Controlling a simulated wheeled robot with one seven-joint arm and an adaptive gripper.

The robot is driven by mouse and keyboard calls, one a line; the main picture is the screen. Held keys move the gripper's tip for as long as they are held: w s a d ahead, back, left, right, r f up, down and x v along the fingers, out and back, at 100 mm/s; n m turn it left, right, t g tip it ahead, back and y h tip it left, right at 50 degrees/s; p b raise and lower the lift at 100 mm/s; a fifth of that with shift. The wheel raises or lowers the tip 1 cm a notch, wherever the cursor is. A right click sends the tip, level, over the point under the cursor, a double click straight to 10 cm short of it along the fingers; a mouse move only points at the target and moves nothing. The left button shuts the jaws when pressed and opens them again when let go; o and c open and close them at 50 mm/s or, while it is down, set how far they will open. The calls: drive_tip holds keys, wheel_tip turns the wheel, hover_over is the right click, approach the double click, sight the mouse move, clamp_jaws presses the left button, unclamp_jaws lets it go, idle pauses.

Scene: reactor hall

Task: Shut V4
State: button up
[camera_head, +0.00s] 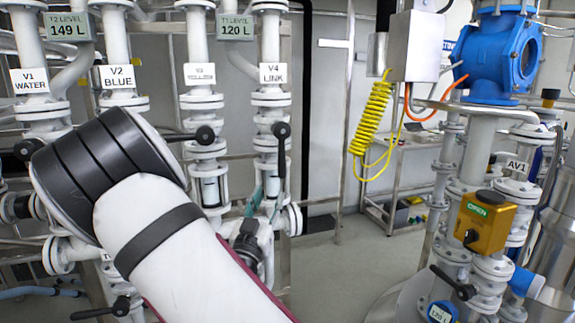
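V4 is the white flanged valve (269,146) under the label "V4 LINK" (272,73), right of V3 on the pipe rack. Its black lever (281,165) hangs down from a round knob, in line with the pipe. My white and black arm reaches up from the bottom and covers much of the left and middle. My gripper (266,205) shows partly beyond the arm, near the lower end of V4's lever. Its fingers are small and partly hidden, so I cannot tell whether they touch the lever or are open.
V3's lever (182,137) points left, close to V4. Labels V1 (30,80) and V2 (117,76) mark pipes farther left. A yellow coiled hose (371,118) hangs right of V4. A vessel with an orange "OPEN" actuator (485,222) stands at right. Grey floor between is clear.

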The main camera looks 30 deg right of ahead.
sight(281, 169)
drive_tip(key=p+x, duration=0.1)
drive_tip(key=x, duration=1.2)
drive_tip(key=shift+w+d, duration=0.1)
drive_tip(key=shift+w, duration=0.05)
clamp_jaws()
